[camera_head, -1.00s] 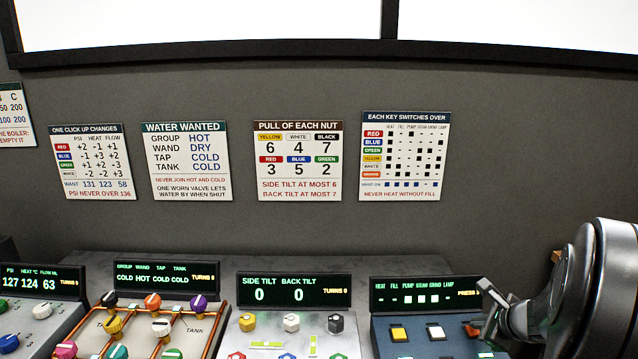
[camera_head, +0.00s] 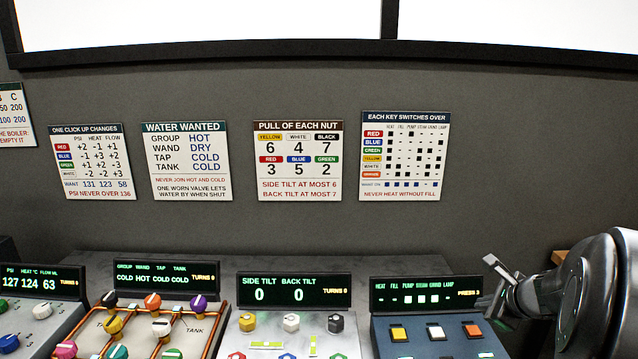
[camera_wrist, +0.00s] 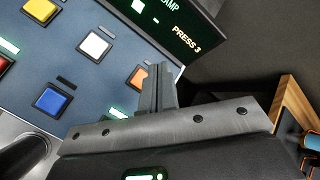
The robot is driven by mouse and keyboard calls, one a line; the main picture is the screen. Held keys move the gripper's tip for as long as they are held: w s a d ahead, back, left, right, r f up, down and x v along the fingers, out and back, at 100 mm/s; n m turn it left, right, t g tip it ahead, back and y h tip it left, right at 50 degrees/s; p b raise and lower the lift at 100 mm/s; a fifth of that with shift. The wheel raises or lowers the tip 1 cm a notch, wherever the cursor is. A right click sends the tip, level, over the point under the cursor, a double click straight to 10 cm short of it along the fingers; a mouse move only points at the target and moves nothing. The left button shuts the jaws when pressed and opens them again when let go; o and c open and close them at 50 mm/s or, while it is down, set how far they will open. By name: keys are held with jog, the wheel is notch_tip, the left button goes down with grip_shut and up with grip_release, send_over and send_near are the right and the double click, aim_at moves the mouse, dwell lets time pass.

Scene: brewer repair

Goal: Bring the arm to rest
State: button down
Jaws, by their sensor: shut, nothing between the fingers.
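My gripper (camera_head: 487,290) is at the right of the head view, beside the right end of the blue key panel (camera_head: 384,337). Its fingers are shut with nothing held. In the wrist view the shut fingers (camera_wrist: 157,88) show over the panel's edge, close to the orange key (camera_wrist: 136,78) in the picture; I cannot tell that they touch anything. The orange key (camera_head: 472,330) is in clear view in the head view. The panel's display (camera_head: 425,293) shows some lit squares and dashes and "PRESS 3".
Left of the key panel stand a nut panel with a tilt display (camera_head: 293,290), a valve panel (camera_head: 212,335) and a knob panel (camera_head: 40,320). Several printed charts, such as the key chart (camera_head: 404,156), hang on the grey wall. A wooden edge (camera_wrist: 262,112) shows right of the fingers.

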jog(key=shift+r, duration=0.65)
jog(key=shift+a, duration=0.1)
jog(key=s+a+r+n+g+y, duration=0.1)
jog(key=s+a+r+n, duration=0.15)
jog(key=a, duration=0.25)
jog(key=s+a+r+n, duration=0.1)
jog(key=s+a+n, duration=0.1)
jog(key=a+n, duration=0.25)
jog(key=s+a+n+g+h, duration=0.1)
jog(key=s+a+n, duration=0.5)
jog(key=s+n, duration=0.2)
jog(key=s+a+r+n+g+h, duration=0.1)
jog(key=s+a+n+h, duration=0.1)
jog(key=s+a+n, duration=0.4)
jog(key=s+n, duration=0.3)
jog(key=s, duration=0.3)
jog(key=shift+s+r+n, duration=0.2)
jog(key=shift+s+n, duration=0.1)
jog(key=shift+s, duration=0.05)
jog(key=c, duration=2.1)
grip_release()
jog(key=shift+a, duration=0.1)
